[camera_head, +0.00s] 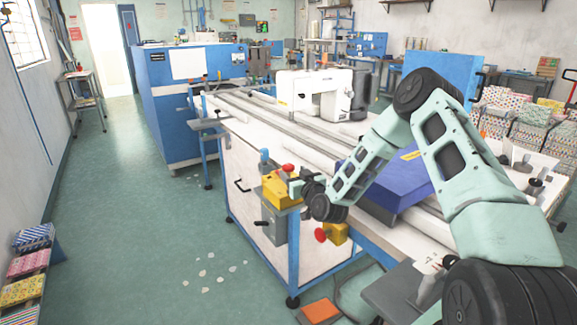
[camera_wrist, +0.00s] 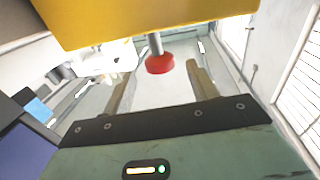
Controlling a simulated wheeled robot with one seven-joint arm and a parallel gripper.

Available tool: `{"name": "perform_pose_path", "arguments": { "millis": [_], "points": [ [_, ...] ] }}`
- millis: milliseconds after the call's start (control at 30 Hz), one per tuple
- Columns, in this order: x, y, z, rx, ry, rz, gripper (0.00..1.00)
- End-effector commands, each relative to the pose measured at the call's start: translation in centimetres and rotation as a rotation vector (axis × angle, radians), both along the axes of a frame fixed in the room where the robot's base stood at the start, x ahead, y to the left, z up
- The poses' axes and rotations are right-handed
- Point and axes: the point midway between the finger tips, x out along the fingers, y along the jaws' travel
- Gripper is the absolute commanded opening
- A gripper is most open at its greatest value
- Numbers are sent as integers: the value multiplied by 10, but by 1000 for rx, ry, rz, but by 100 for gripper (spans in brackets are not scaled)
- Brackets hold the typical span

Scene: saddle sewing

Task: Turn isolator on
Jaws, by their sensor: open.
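A yellow box (camera_head: 281,190) with a red knob (camera_head: 288,168) on its top is mounted at the near corner of the machine bench. A grey box (camera_head: 272,228) with a black lever sits below it. I cannot tell for sure which part is the isolator. My gripper (camera_head: 296,187) is at the right side of the yellow box. In the wrist view, my gripper (camera_wrist: 160,69) is open and its two fingers stand either side of the red knob (camera_wrist: 160,64), with gaps on both sides. The yellow box (camera_wrist: 150,20) fills the top of that view.
A second red knob (camera_head: 320,235) on a small yellow box (camera_head: 336,233) is just below my wrist. A blue-purple block (camera_head: 400,185) and a white sewing machine (camera_head: 313,94) stand on the bench. The green floor (camera_head: 125,220) at left is mostly clear.

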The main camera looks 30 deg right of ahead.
Motion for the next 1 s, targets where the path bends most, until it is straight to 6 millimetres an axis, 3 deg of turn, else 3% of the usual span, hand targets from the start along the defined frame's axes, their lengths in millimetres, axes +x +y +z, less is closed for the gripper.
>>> {"name": "perform_pose_path", "arguments": {
  "millis": [100, 300, 667, 700, 900, 1000],
  "points": [
    [21, -3, 1, 1, -1, -2, 58],
    [43, -5, 1, 1, -1, 0, 58],
    [48, -6, 0, 0, 1, 1, 58],
    [48, -6, 0, 0, 1, 1, 56],
    [48, -6, 0, 0, 1, 0, 0],
    [48, -6, -1, 0, 0, 4, 0]
  ]
}}
